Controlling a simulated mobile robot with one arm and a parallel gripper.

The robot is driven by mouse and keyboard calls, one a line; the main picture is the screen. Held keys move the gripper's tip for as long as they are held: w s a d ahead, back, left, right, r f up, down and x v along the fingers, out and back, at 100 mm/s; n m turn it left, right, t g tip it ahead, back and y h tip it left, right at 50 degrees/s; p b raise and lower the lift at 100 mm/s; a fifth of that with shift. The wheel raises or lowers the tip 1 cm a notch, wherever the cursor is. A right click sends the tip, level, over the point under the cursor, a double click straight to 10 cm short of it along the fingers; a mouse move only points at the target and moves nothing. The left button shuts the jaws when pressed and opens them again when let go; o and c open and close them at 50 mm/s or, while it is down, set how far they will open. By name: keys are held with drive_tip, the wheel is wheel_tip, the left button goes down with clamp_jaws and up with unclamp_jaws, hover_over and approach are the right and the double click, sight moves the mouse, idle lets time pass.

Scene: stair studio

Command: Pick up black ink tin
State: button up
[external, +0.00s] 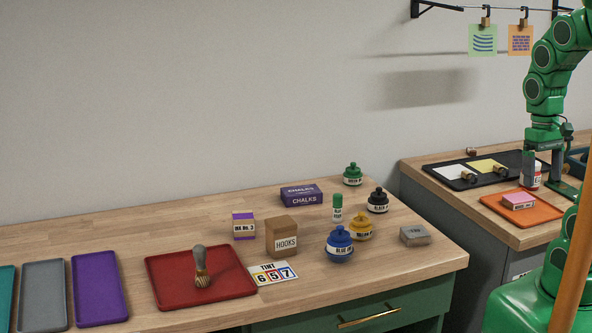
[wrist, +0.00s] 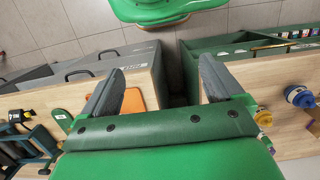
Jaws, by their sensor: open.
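The black ink tin (external: 377,201) is a round pot with a black knobbed lid and a pale label. It stands upright on the wooden bench in the external view, near the right rear edge. I cannot clearly make it out in the wrist view. My gripper (external: 546,180) is open and empty. It is well to the right of the tin, over the other counter, near the orange tray. The wrist view shows my gripper (wrist: 158,80) with its two grey fingers wide apart and nothing between them.
A yellow tin (external: 359,227), a blue tin (external: 340,245) and a green glue stick (external: 337,208) stand near the black tin. A green tin (external: 352,174) is behind it, a grey block (external: 415,235) in front. A gap separates the bench from the right counter (external: 440,181).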

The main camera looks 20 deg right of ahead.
drive_tip(key=w+a+f+m+y, duration=0.2)
drive_tip(key=w+a+y, duration=0.4)
drive_tip(key=w+a, duration=0.55)
drive_tip(key=m+t+y, duration=0.5)
drive_tip(key=m+y, duration=0.2)
drive_tip(key=m, duration=0.6)
hover_over(387, 199)
drive_tip(key=s+a, duration=0.1)
drive_tip(key=s, duration=0.9)
wheel_tip(387, 199, down, 7)
drive_tip(key=w+d+f+m+t, duration=0.1)
drive_tip(key=w+d+f+m, duration=0.1)
drive_tip(key=f+m, duration=0.1)
drive_tip(key=w+d+f+m+t, duration=0.1)
drive_tip(key=w+d+f+m, duration=0.1)
drive_tip(key=w+f, duration=0.1)
drive_tip(key=w+d+f+m+t+h, duration=0.1)
drive_tip(key=w+f+m, duration=0.2)
drive_tip(key=f, duration=0.1)
drive_tip(key=shift+d+f+m, duration=0.3)
drive_tip(key=shift+d, duration=0.1)
drive_tip(key=shift+x, duration=1.3)
drive_tip(key=shift+s+x, duration=0.2)
drive_tip(key=shift+x, duration=2.5)
drive_tip(key=shift+d, duration=0.1)
drive_tip(key=shift+c, duration=0.4)
